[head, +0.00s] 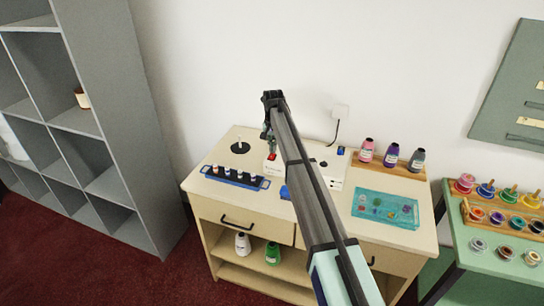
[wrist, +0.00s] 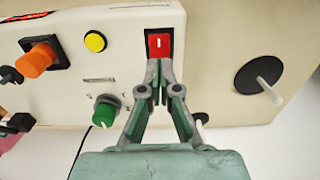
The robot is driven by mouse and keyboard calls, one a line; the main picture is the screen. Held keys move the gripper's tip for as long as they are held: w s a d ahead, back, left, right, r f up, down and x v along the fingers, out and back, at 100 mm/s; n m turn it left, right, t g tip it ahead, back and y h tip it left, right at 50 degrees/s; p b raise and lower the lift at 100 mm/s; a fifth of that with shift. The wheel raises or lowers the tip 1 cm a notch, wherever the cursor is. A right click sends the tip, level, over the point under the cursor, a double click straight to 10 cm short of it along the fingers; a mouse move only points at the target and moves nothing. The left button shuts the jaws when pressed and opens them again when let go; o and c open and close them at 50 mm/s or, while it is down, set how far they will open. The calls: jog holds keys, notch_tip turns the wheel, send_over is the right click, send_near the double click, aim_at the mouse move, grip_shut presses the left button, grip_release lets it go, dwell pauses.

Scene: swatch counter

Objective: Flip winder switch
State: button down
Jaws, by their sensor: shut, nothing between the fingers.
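The winder's white control box (head: 335,168) stands at the back of the counter, partly hidden behind my arm. In the wrist view its panel (wrist: 125,70) fills the upper left. A red rocker switch (wrist: 159,44) with a white line mark sits in a black frame there; it shows as a small red spot in the head view (head: 272,157). My gripper (wrist: 160,64) is shut and empty, its fingertips right at the lower edge of the red switch. I cannot tell whether they touch it. In the head view my gripper (head: 267,134) hangs just above the box.
The panel also carries a yellow button (wrist: 95,41), an orange knob (wrist: 37,60) and a green knob (wrist: 104,112). A black disc with a spindle (head: 240,148) is left of the box. A blue rack of small bottles (head: 236,179) and a teal tray (head: 385,222) lie in front.

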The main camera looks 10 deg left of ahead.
jog(key=shift+s+f, duration=0.1)
jog(key=shift+f, duration=0.65)
dwell(0.4)
jog(key=shift+r, duration=0.15)
jog(key=shift+r+p, duration=1.25)
jog(key=shift+r, duration=2.1)
